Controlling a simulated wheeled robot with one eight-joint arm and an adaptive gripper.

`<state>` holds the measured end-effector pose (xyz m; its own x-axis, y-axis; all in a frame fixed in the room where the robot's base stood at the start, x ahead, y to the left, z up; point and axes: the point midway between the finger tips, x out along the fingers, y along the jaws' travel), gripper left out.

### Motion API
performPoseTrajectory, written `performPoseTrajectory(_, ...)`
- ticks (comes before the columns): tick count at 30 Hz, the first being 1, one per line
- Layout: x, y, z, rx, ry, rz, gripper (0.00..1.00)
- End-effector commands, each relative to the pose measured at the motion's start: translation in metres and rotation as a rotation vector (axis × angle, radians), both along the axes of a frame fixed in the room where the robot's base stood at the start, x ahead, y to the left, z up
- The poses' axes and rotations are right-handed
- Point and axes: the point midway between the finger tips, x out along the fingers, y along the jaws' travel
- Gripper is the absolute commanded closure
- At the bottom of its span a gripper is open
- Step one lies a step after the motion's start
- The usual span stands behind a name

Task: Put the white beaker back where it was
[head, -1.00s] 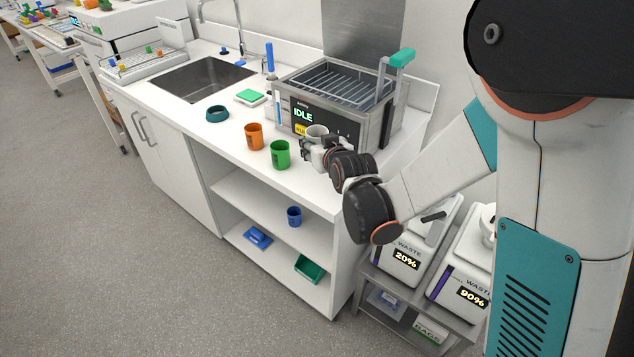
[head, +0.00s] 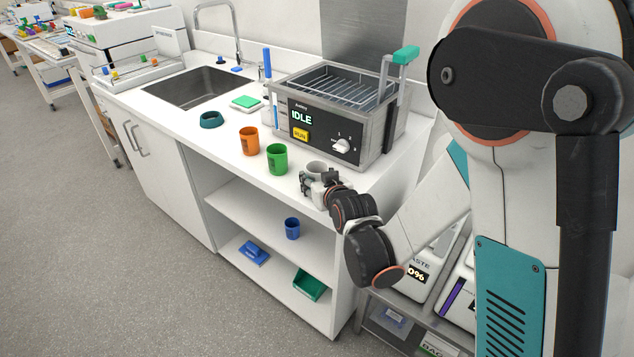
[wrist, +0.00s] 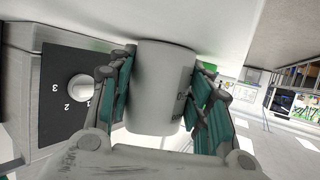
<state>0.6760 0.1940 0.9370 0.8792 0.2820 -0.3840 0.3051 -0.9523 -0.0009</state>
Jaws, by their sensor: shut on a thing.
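The white beaker (wrist: 160,88) is between the two fingers of my gripper (wrist: 163,92) in the wrist view, and the fingers press on its sides. In the head view my gripper (head: 312,182) is at the counter's front right, before the grey bath unit. Only the rim and upper side of the white beaker (head: 316,168) show there, behind the gripper. It is low over the counter, right of the green beaker and apart from it. I cannot tell whether its base touches the counter.
A green beaker (head: 277,158) and an orange beaker (head: 249,141) stand left of the gripper. The bath unit (head: 318,146) reads IDLE, with a knob on its front. A teal ring (head: 211,119) lies farther left. A blue beaker (head: 292,228) stands on the shelf below.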

Motion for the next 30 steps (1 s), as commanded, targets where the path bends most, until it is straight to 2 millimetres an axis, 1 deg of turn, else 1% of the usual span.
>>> performPoseTrajectory(3,0.000,0.000,0.001,0.000,0.000,0.000,0.79)
performPoseTrajectory(7,0.000,0.000,-0.003,0.000,0.000,0.000,0.79)
performPoseTrajectory(8,0.000,0.000,-0.003,0.000,0.000,0.000,0.52)
performPoseTrajectory(9,0.000,0.000,-0.002,0.000,0.000,0.000,0.43)
performPoseTrajectory(10,0.000,0.000,-0.002,0.000,0.000,0.000,0.36)
performPoseTrajectory(11,0.000,0.000,-0.002,0.000,0.000,0.000,0.34)
performPoseTrajectory(20,0.000,0.000,-0.002,0.000,0.000,0.000,0.34)
performPoseTrajectory(24,0.000,0.000,0.003,0.000,0.000,0.000,0.34)
performPoseTrajectory(26,-0.007,-0.002,0.006,0.000,0.000,0.000,0.34)
performPoseTrajectory(30,-0.030,-0.010,0.017,0.000,0.000,0.000,0.34)
